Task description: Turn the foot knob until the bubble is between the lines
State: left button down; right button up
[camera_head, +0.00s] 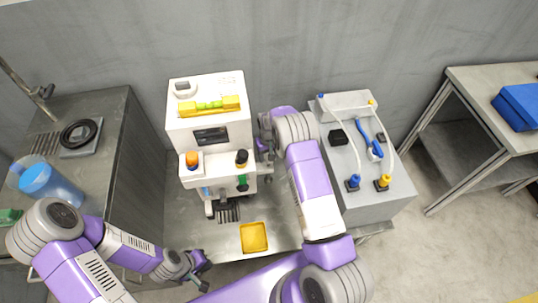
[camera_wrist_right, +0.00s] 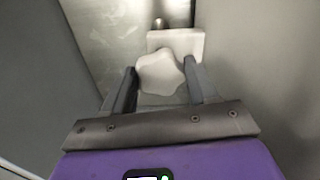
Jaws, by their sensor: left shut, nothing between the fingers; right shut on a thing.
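A white machine (camera_head: 208,135) stands on the metal bench. A yellow spirit level (camera_head: 208,106) with a green vial lies on its top; the bubble and lines are too small to make out. In the right wrist view, a white lobed foot knob (camera_wrist_right: 160,74) sits between the two fingers of my right gripper (camera_wrist_right: 160,84), which is shut on it. In the head view, my right arm reaches down at the machine's right side, and the knob is hidden there. My left gripper (camera_head: 203,270) is shut and empty, low and in front of the bench.
A yellow tray (camera_head: 254,237) lies at the bench's front. A grey unit (camera_head: 370,175) with tubes and plugs stands to the right of my right arm. A left table (camera_head: 105,110) holds a blue container (camera_head: 50,182) and a black coil (camera_head: 78,133).

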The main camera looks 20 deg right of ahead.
dwell(0.3)
jog(key=o, duration=1.1)
jog(key=shift+c, duration=0.2)
notch_tip(320, 180, up, 8)
jog(key=p, duration=0.2)
jog(key=shift+f+p, duration=0.2)
jog(key=shift+p, duration=0.2)
jog(key=shift+s+f, duration=0.1)
